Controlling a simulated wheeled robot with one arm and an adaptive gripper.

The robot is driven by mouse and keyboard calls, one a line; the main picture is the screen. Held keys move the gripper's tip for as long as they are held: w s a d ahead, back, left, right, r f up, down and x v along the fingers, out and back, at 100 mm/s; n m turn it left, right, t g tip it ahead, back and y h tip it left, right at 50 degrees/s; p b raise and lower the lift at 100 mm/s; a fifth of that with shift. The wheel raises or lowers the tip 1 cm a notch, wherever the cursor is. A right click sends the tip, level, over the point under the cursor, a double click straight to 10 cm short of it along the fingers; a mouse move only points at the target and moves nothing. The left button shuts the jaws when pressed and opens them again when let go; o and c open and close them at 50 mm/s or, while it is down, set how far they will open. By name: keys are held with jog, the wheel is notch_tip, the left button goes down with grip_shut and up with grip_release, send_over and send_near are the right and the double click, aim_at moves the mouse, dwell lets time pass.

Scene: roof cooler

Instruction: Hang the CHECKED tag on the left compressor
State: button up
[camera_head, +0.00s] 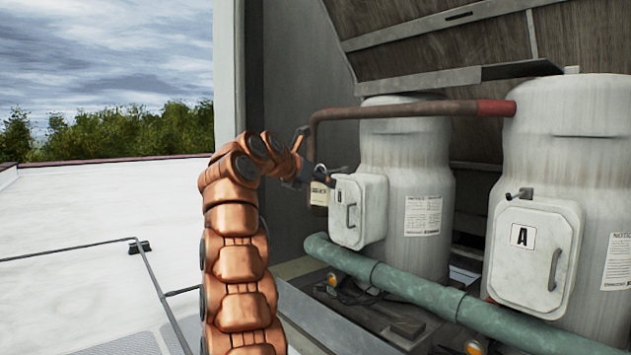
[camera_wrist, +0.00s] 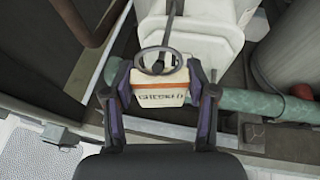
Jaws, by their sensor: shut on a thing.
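The CHECKED tag (camera_wrist: 160,88) is a cream card with an orange stripe and a dark ring at its top. My gripper (camera_wrist: 160,92) is shut on it, one finger on each side. In the head view the tag (camera_head: 319,193) hangs at my gripper (camera_head: 312,180), just left of the left compressor's box. The left compressor (camera_head: 402,165) is a pale grey tank with a white box (camera_head: 358,210) on its front. A dark hook-like rod (camera_wrist: 170,25) shows beyond the tag's ring in the wrist view; I cannot tell whether the ring is around it.
The right compressor (camera_head: 560,150) has a box marked A (camera_head: 535,255). A rusty pipe (camera_head: 410,110) runs above, and a green pipe (camera_head: 400,285) crosses low in front. A grey wall edge (camera_head: 285,110) stands behind my arm. The white roof at left is mostly open.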

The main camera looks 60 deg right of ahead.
jog(key=shift+s+d, duration=0.2)
jog(key=shift+d, duration=0.45)
jog(key=shift+s+d+f, duration=0.1)
jog(key=shift+d+f, duration=0.35)
jog(key=shift+d, duration=0.05)
jog(key=shift+f, duration=0.15)
dwell(0.4)
jog(key=o, duration=1.2)
jog(key=shift+o, duration=0.2)
jog(key=v, duration=1.2)
jog(key=shift+s, duration=0.1)
